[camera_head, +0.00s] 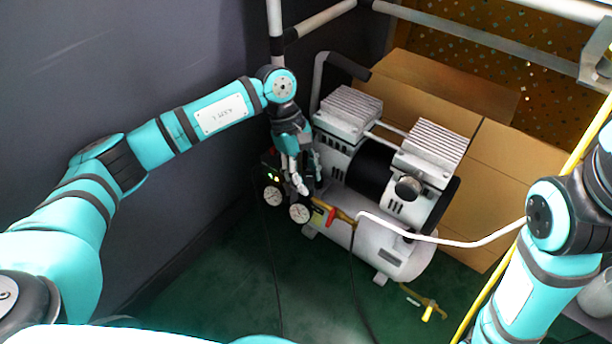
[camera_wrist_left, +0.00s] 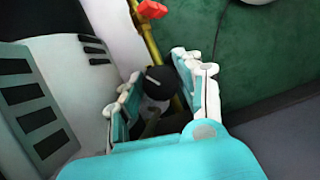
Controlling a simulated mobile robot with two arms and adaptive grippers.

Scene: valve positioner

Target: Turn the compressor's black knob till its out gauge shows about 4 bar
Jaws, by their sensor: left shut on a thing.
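The grey compressor (camera_head: 392,242) stands on the green floor with a silver tank and two finned heads. Two round white gauges (camera_head: 273,195) (camera_head: 300,212) sit at its left end; their needles are too small to read, and I cannot tell which is the out gauge. My left gripper (camera_head: 297,184) reaches down just above the gauges. In the left wrist view the black knob (camera_wrist_left: 158,80), with a pale line on top, sits between the fingers of my left gripper (camera_wrist_left: 150,92), which is shut on it. In the head view the gripper hides the knob.
A red valve handle (camera_head: 332,215) is beside the gauges; it also shows in the left wrist view (camera_wrist_left: 152,9). A white hose (camera_head: 450,241) runs right. Cardboard boxes (camera_head: 440,92) stand behind, and a dark wall (camera_head: 130,70) is close on the left.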

